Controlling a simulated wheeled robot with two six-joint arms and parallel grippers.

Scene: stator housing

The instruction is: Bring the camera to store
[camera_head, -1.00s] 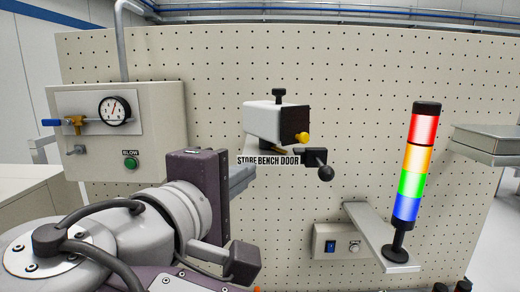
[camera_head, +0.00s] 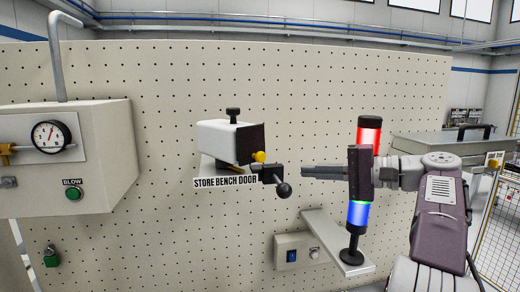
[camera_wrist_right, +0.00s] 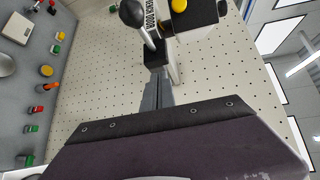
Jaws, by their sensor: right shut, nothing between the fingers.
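The camera (camera_head: 228,140), a white box with a black front face, a black knob on top and a yellow knob (camera_head: 258,156), sits on a bracket on the pegboard. Below it is the label STORE BENCH DOOR (camera_head: 225,182). A black lever with a ball knob (camera_head: 283,190) sticks out to its right. My right gripper (camera_head: 305,171) is shut and empty, pointing left, just right of the lever in the picture. In the right wrist view, its fingers (camera_wrist_right: 157,85) point at the lever's black block (camera_wrist_right: 155,54); I cannot tell whether they touch. My left gripper is out of view.
A signal tower (camera_head: 369,135) stands on a shelf (camera_head: 335,240) and is partly hidden behind my right gripper. A box with a gauge (camera_head: 48,136) and a green BLOW button (camera_head: 72,194) is at the left. A switch box (camera_head: 290,252) is below. The pegboard (camera_head: 140,240) is otherwise mostly bare.

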